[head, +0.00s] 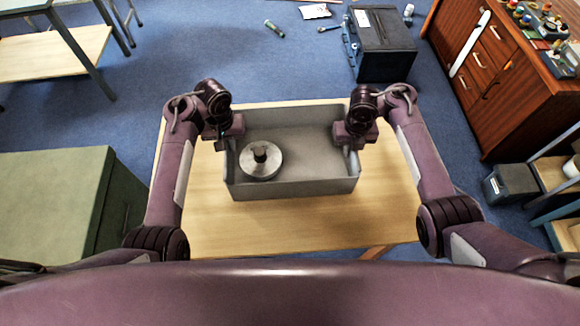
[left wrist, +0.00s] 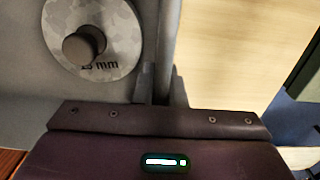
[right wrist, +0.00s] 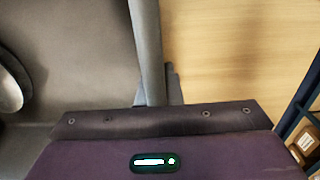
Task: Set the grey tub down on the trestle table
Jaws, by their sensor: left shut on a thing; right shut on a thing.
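The grey tub (head: 300,187) is level over the middle of the trestle table (head: 385,215). I cannot tell whether its bottom touches the tabletop. My left gripper (head: 229,143) is shut on the tub's left wall, which also shows in the left wrist view (left wrist: 167,35). My right gripper (head: 353,146) is shut on its right wall, which also shows in the right wrist view (right wrist: 146,45). A round metal disc with a knob (head: 247,166) lies inside the tub at the left; it also shows in the left wrist view (left wrist: 122,22). The tub's underside is hidden.
Bare tabletop shows around the tub. A green-topped block (head: 50,195) stands left of the table. A dark case (head: 385,45) lies on the blue floor behind. A wooden cabinet (head: 500,75) and a shelf unit (head: 552,172) stand at the right.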

